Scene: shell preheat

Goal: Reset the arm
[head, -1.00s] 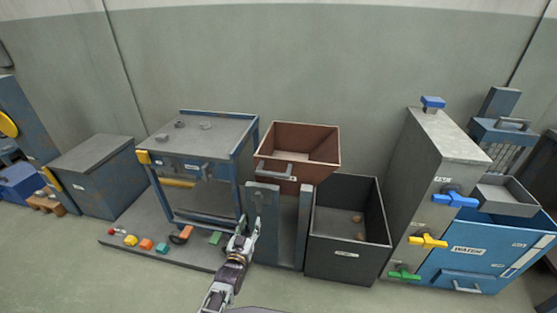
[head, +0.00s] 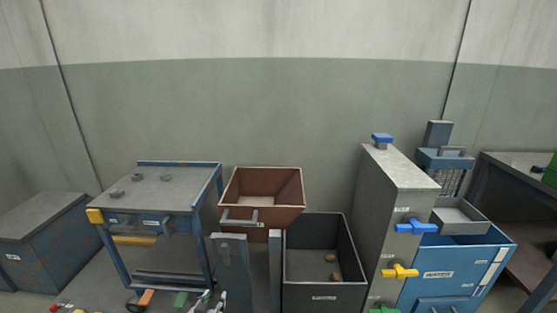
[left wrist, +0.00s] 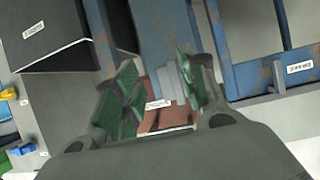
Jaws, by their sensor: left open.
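My left gripper (head: 213,300) shows only at the bottom edge of the head view, in front of the blue frame unit (head: 215,245) and left of a blue-grey post (head: 232,265). In the left wrist view its two green-padded fingers (left wrist: 158,92) stand apart, with nothing held between them. The reddish-brown bin (head: 262,213) shows beyond the fingers in the left wrist view (left wrist: 160,120). The rest of my left arm is out of the head view. My right gripper is in neither view.
A black open bin (head: 325,295) with brown lumps stands right of the posts. A grey cabinet (head: 390,180) has blue and yellow valve handles. A blue water tank (head: 460,265) stands further right. Coloured pieces, including an orange one (head: 146,297), lie at the lower left.

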